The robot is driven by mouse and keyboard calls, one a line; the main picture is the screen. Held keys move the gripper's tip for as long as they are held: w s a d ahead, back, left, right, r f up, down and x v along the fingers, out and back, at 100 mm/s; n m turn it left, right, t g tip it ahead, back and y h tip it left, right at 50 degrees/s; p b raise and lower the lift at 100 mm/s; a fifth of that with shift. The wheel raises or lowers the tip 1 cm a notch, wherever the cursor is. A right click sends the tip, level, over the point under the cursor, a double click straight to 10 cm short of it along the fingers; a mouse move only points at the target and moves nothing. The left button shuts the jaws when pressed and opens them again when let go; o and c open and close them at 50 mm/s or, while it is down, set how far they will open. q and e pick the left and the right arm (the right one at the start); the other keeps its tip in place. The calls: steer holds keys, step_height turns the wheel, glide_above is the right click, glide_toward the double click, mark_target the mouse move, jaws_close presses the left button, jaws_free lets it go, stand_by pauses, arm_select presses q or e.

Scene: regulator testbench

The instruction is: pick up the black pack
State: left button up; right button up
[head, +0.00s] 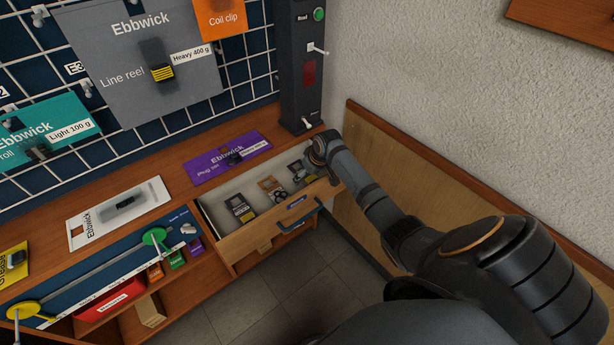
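An open drawer (262,236) under the counter holds several small packs. A black pack with a pale label (240,208) lies in its left part. Another dark pack (299,172) lies at the right end, close to my gripper; I cannot tell which of the two is the task's black pack. My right gripper (322,165) is over the right end of the drawer, beside that dark pack. Its fingertips are small and partly hidden by its own body, so its opening and any contact are unclear. My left gripper is not in view.
A brown pack (271,187) lies between the dark ones. A purple pack (228,157) and a white card (118,210) lie on the counter. A dark post with switches (301,70) stands behind the drawer. A wall with wood panelling (400,170) bounds the right side.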

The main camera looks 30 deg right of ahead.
mark_target(307, 175)
steer(key=c, duration=1.2)
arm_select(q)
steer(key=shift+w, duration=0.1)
arm_select(e)
steer(key=shift+o, duration=0.2)
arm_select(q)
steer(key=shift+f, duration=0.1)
